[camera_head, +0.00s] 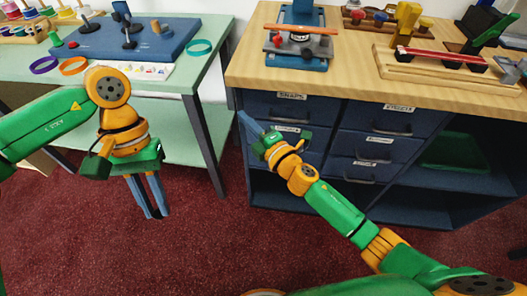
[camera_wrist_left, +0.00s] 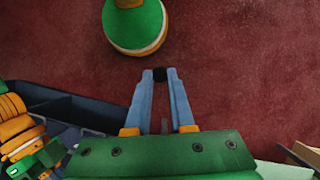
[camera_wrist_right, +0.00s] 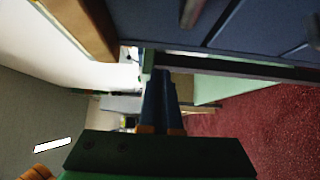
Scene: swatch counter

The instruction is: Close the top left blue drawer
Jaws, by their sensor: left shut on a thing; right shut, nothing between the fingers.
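The top left blue drawer (camera_head: 317,111) is in the cabinet under the wooden counter, with a white label and a dark handle. Its front looks flush or nearly flush with the cabinet; I cannot tell exactly. My right gripper (camera_head: 242,116) is shut and empty, with its fingertips by the drawer's left edge; contact is unclear. In the right wrist view its fingers (camera_wrist_right: 157,82) lie below the blue cabinet fronts. My left gripper (camera_head: 160,215) points down over the carpet, away from the cabinet, shut on a small dark thing (camera_wrist_left: 160,74).
More blue drawers (camera_head: 375,149) sit beside and below, with open shelves at the bottom right. The wooden counter (camera_head: 345,65) carries fixtures and tools. A green table (camera_head: 192,85) with rings and a blue board stands at left. Red carpet (camera_head: 200,255) lies between.

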